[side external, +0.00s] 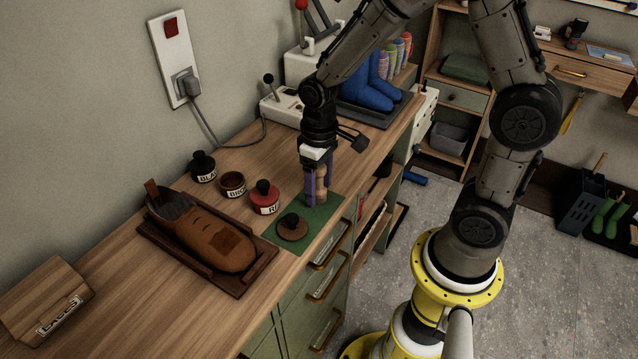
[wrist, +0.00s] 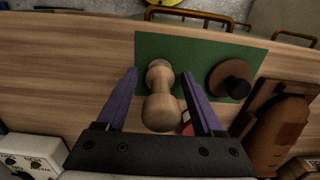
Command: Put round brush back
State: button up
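A round brown brush (side external: 292,228) with a dark knob lies on the green mat (side external: 320,228) at the bench's front edge. In the wrist view, the round brush (wrist: 231,79) is right of my fingers. A pale wooden piece with a rounded, narrow-waisted shape (side external: 321,188) stands on the mat, beyond the brush. My gripper (side external: 319,190) is lowered over this wooden piece with purple fingers on either side. In the wrist view, my gripper (wrist: 160,74) is open, with gaps between the fingers and the wooden piece (wrist: 161,105).
Jars marked black (side external: 203,167), brown (side external: 232,184) and red (side external: 264,198) stand left of my gripper. A brown shoe (side external: 205,235) lies in a wooden tray (side external: 166,255). A laces box (side external: 45,300) is at the near left. Blue boots (side external: 368,90) stand on a dark tray behind.

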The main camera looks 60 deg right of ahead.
jog(key=shift+r, duration=0.1)
notch_tip(320, 180, up, 12)
jog(key=shift+d+r, duration=0.1)
jog(key=s+r+t, duration=0.2)
jog(key=s, duration=0.5)
jog(key=s+r+t, duration=0.3)
jog(key=s, duration=0.4)
jog(key=shift+s+a+t, duration=0.2)
jog(key=shift+a+t, duration=0.1)
jog(key=shift+a, duration=0.05)
